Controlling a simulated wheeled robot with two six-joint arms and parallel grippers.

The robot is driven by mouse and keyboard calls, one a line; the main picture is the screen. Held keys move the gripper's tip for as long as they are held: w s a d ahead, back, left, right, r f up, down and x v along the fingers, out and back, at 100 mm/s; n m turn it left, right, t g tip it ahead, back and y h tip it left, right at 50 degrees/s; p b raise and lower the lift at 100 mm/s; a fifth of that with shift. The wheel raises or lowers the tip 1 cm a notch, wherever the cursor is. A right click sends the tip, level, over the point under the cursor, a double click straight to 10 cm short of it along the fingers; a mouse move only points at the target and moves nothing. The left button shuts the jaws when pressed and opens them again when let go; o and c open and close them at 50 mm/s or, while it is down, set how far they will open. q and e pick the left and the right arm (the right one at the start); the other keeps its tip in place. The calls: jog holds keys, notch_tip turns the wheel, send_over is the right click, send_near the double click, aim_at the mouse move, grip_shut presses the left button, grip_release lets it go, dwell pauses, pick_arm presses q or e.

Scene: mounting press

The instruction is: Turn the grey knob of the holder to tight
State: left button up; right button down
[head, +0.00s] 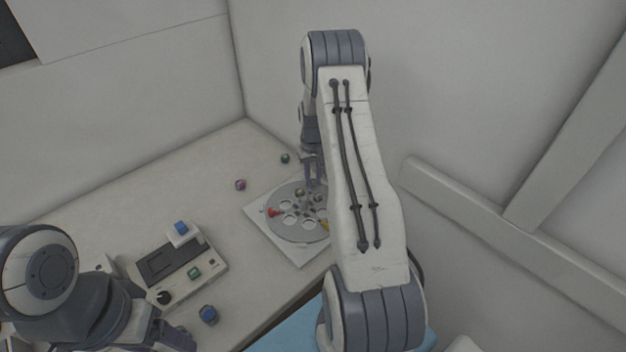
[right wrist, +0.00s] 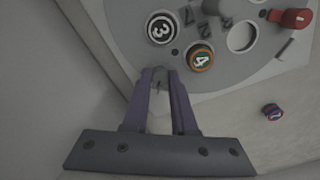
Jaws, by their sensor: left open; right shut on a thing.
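The holder is a grey round disc (head: 273,225) with holes, on a pale square plate (head: 300,255). In the right wrist view the disc (right wrist: 120,20) carries a black-and-white puck marked 3 (right wrist: 161,28) and a green-and-orange puck marked 4 (right wrist: 200,58). My right gripper (right wrist: 160,73) is at the disc's edge, shut on a small grey thing, apparently the grey knob, mostly hidden by the fingers. It also shows in the head view (head: 314,182), partly behind my arm. My left gripper (head: 180,338) is open at the bottom left, partly cut off.
A red knob (right wrist: 297,18) sits on the holder. A purple piece (head: 240,184) and a green piece (head: 285,158) lie on the table. A control box (head: 215,262) with a black dial (head: 164,297) and a blue piece (head: 208,314) stand left. Walls close in behind and right.

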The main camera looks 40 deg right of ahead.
jog(key=m, duration=0.4)
jog(key=shift+m+b, duration=0.3)
jog(key=shift+b, duration=0.05)
jog(key=m, duration=0.3)
jog(key=shift+m, duration=0.4)
jog(key=m+b, duration=0.1)
jog(key=m, duration=1.2)
jog(key=shift+m, duration=0.3)
jog(key=m, duration=0.4)
jog(key=shift+b, duration=0.35)
jog(key=m, duration=0.5)
jog(key=shift+m, duration=1.8)
